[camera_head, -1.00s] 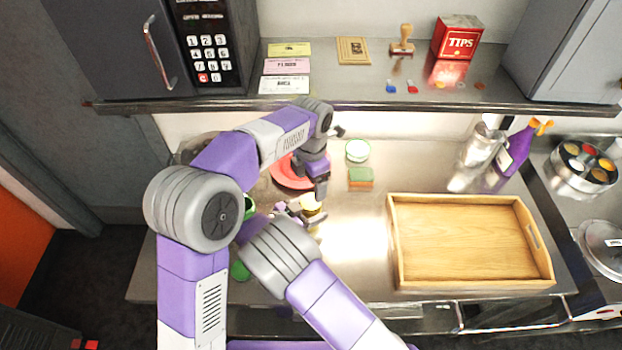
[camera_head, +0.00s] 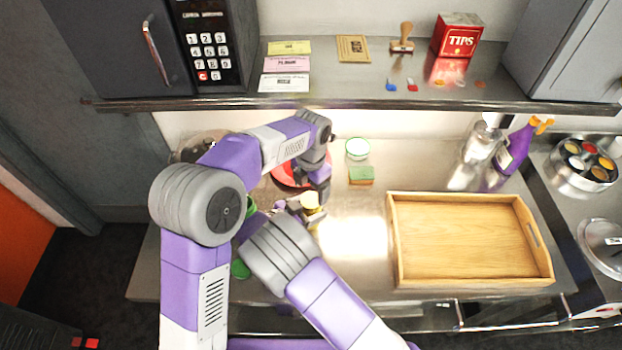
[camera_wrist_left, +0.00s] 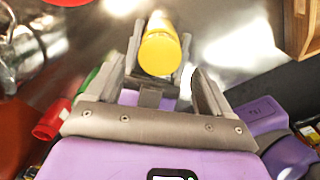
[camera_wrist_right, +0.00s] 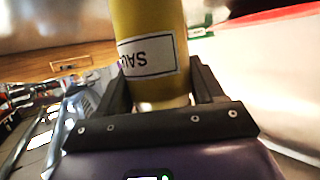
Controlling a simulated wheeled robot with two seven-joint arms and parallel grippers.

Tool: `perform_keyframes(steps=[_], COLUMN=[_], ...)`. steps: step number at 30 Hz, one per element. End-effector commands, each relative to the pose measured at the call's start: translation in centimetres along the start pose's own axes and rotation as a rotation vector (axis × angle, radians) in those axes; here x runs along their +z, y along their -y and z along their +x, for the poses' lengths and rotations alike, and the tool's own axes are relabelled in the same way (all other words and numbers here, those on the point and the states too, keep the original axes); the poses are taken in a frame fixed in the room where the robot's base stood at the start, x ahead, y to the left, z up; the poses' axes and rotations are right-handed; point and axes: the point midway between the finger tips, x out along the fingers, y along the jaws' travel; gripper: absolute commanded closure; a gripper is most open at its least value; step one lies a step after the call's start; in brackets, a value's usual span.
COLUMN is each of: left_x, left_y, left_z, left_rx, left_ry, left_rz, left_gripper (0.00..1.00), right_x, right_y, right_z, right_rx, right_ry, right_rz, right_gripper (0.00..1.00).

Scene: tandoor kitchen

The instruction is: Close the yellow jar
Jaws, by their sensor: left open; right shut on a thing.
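A yellow jar (camera_head: 311,201) is held above the counter left of the tray. My right gripper (camera_head: 298,211) is shut on its side; the right wrist view shows the jar (camera_wrist_right: 149,25) between the fingers, its white label upside down in the picture. My left gripper (camera_head: 321,193) is open just above the jar. In the left wrist view the round yellow end of the jar (camera_wrist_left: 160,52) faces the camera, between the spread left fingers and apart from them. I cannot tell whether this end is a lid. The jar's far end is hidden.
A red plate (camera_head: 286,178) lies behind the grippers. A green-rimmed round container (camera_head: 357,150) and a sponge (camera_head: 361,175) stand right of it. A wooden tray (camera_head: 398,275) fills the counter's right. Green items (camera_head: 240,270) are partly hidden by my arms. A shelf (camera_head: 350,103) overhangs the back.

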Motion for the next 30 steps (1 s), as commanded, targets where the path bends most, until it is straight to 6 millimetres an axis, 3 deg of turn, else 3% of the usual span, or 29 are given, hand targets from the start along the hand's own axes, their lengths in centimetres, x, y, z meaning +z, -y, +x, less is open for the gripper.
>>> perform_keyframes(steps=[3,9,20,30], left_x=[-0.1,0.0,0.0,0.0], left_y=[0.0,0.0,0.0,0.0], left_z=[1.9,3.8,4.2,4.2], left_rx=[-0.002,-0.001,0.0,0.0], left_ry=[-0.004,-0.001,0.0,0.0], left_rz=[0.001,0.001,0.001,0.001], left_gripper=[0.18,0.18,0.18,0.7], right_x=[-0.1,-0.1,-0.1,-0.1], right_y=[0.0,0.0,0.0,0.0], right_z=[0.0,0.0,0.0,0.0], right_rx=[0.0,0.0,0.0,0.0], right_ry=[-0.001,-0.001,-0.001,-0.001], right_rz=[0.001,0.001,0.001,0.001], right_gripper=[1.0,1.0,1.0,1.0])
